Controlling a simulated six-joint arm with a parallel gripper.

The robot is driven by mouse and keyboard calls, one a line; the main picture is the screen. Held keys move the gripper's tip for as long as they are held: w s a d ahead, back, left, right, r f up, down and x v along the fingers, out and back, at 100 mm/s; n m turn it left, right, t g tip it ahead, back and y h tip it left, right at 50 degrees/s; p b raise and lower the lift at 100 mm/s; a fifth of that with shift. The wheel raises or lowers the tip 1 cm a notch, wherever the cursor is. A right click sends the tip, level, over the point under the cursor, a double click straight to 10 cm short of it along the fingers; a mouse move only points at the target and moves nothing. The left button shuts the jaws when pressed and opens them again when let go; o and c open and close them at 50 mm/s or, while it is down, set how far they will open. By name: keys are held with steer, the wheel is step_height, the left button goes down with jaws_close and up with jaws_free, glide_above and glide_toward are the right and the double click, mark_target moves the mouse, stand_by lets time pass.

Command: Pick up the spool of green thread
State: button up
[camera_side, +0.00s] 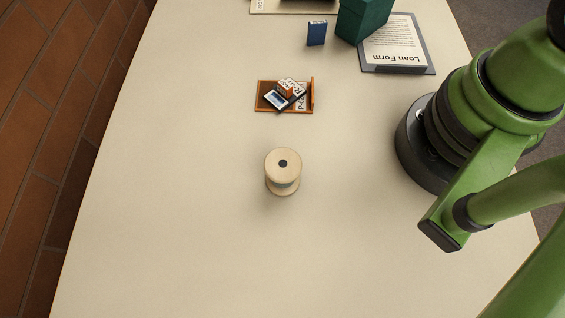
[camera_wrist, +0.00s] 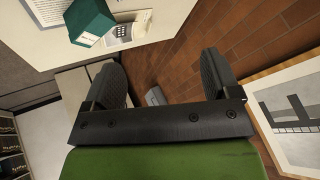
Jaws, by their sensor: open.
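A pale cream spool (camera_side: 283,181) with a dark hole in its top stands upright on the table, near the middle of the side view. No green thread shows on it. The wrist view does not show the spool. My gripper (camera_wrist: 162,70) is open and empty in the wrist view, its two dark fingers wide apart. The side view shows my green arm at the right, but not the gripper's fingers.
A small wooden tray (camera_side: 263,102) with cards lies behind the spool. Farther back are a blue box (camera_side: 317,33), a dark green box (camera_side: 362,18) and a Loan Form clipboard (camera_side: 425,70). The table (camera_side: 170,220) is clear around the spool. A brick surface (camera_side: 40,110) borders the left.

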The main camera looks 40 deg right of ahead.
steer(key=w+a+f+n+g, duration=0.2)
steer(key=w+a+g, duration=0.1)
steer(key=w+a, duration=0.15)
steer(key=n+g+h, duration=0.1)
steer(key=n+g, duration=0.2)
steer(key=g, duration=0.2)
glide_toward(276, 164)
steer(key=w+d+r, duration=0.2)
steer(key=w, duration=0.1)
steer(key=shift+n+g+h, duration=0.4)
steer(key=shift+n+h, duration=0.1)
steer(key=shift+h, duration=0.1)
steer(key=a+f, duration=0.1)
steer(key=s+a+f, duration=0.1)
steer(key=f, duration=0.1)
steer(key=s+a+f, duration=0.1)
steer(key=f, duration=0.1)
steer(key=shift+s+f, duration=0.1)
steer(key=shift+s, duration=0.15)
steer(key=f, duration=0.2)
steer(key=s+f, duration=0.1)
steer(key=f, duration=0.1)
steer(key=shift+f, duration=0.25)
steer(key=f, duration=0.3)
steer(key=s+d+f, duration=0.1)
steer(key=f, duration=0.1)
steer(key=shift+f, duration=0.3)
